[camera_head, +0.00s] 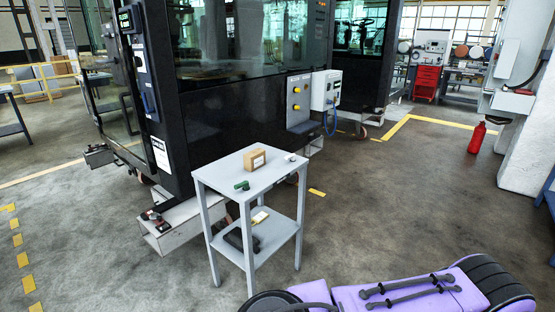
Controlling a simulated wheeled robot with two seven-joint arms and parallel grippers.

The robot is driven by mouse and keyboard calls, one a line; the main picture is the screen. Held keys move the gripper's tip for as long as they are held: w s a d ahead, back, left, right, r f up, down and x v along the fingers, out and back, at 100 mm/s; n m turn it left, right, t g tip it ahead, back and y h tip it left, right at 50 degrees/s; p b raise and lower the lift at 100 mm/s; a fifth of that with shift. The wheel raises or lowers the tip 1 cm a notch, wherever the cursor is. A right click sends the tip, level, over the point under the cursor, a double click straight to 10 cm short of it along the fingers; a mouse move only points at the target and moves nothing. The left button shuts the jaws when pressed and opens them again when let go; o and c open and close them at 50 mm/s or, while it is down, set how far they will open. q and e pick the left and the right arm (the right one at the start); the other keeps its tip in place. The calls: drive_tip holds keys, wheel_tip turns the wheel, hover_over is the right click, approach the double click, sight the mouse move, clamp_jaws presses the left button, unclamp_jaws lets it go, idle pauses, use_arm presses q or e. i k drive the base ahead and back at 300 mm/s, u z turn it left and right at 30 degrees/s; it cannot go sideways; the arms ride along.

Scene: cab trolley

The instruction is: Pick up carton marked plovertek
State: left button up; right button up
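A small brown carton (255,160) stands on the top shelf of a grey two-shelf trolley (232,173), towards its back. A pale label shows on the carton, but its print is too small to read, so I cannot tell whether it says plovertek. A small white and dark item (291,158) sits near the right corner. Neither of my grippers is in view.
A large black cab with glass (235,120) stands close behind the trolley. A red extinguisher (477,138) stands at the right.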

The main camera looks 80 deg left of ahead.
sight(254, 160)
drive_tip(key=u, duration=2.65)
drive_tip(key=k, duration=0.35)
drive_tip(key=z, duration=1.15)
drive_tip(key=i, duration=1.85)
drive_tip(key=u, duration=0.85)
drive_tip(key=i, duration=1)
drive_tip(key=u, duration=0.95)
